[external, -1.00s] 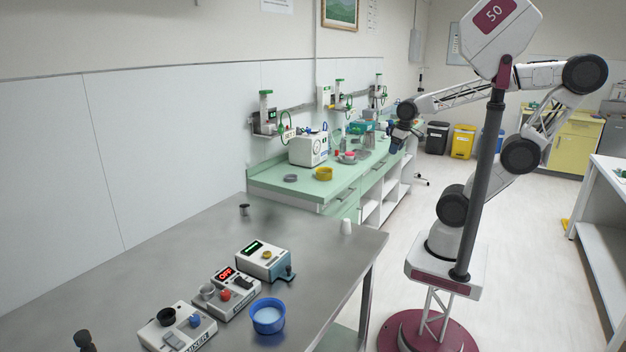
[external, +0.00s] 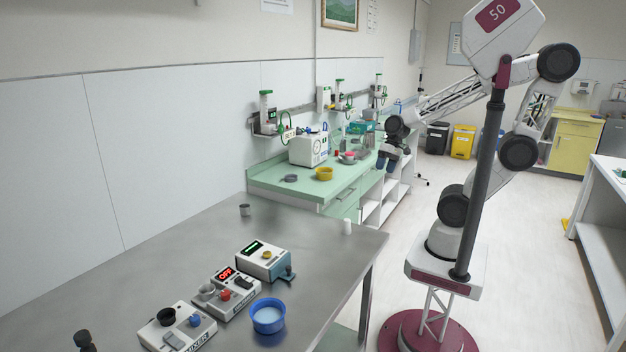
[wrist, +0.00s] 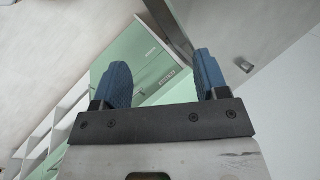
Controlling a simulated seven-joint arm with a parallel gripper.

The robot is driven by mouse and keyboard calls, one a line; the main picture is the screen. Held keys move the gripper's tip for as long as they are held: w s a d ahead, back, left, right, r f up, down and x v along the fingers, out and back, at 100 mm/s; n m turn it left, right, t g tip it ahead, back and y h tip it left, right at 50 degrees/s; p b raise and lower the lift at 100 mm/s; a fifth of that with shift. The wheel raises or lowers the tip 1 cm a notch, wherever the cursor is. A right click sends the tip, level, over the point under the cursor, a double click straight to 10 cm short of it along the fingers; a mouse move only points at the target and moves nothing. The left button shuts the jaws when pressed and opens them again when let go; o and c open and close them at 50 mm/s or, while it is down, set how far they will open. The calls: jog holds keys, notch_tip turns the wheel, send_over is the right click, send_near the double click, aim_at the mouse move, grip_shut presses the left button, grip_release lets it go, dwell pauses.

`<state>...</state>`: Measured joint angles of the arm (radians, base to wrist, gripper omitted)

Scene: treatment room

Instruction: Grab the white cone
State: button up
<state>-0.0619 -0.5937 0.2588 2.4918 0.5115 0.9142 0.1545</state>
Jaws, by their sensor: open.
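The white cone (external: 347,227) stands upright on the steel table (external: 190,262), near its far right edge. My gripper (external: 387,164) hangs in the air beyond the table and above the cone's level, up and to the right of it in the external view, apart from it. In the wrist view my gripper (wrist: 160,82) shows two blue fingers spread apart with nothing between them. The wrist view looks down past the green cabinet front, and a small grey-white thing (wrist: 244,65) shows at a table corner; I cannot tell for sure whether it is the cone.
Several control boxes, including one with a red display (external: 235,288), stand on the steel table with a blue bowl (external: 268,316). A small grey cup (external: 244,210) stands at the back. A green counter (external: 285,184) adjoins the table. The table around the cone is clear.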

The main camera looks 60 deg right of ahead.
jog(key=w+a+f+m+y, duration=0.2)
jog(key=a+f+m+y, duration=0.4)
jog(key=a, duration=0.3)
jog(key=m+t, duration=0.3)
jog(key=m, duration=0.7)
send_near(348, 220)
jog(key=shift+w+a+f+m+t+y, duration=0.15)
jog(key=shift+a+f+m, duration=0.05)
jog(key=shift+f+m, duration=0.3)
jog(key=shift+w+a+f+m+t+y, duration=0.15)
jog(key=shift+a+f+m, duration=0.05)
jog(key=shift+f+m, duration=0.3)
jog(key=shift+x, duration=1.25)
jog(key=shift+x, duration=2.6)
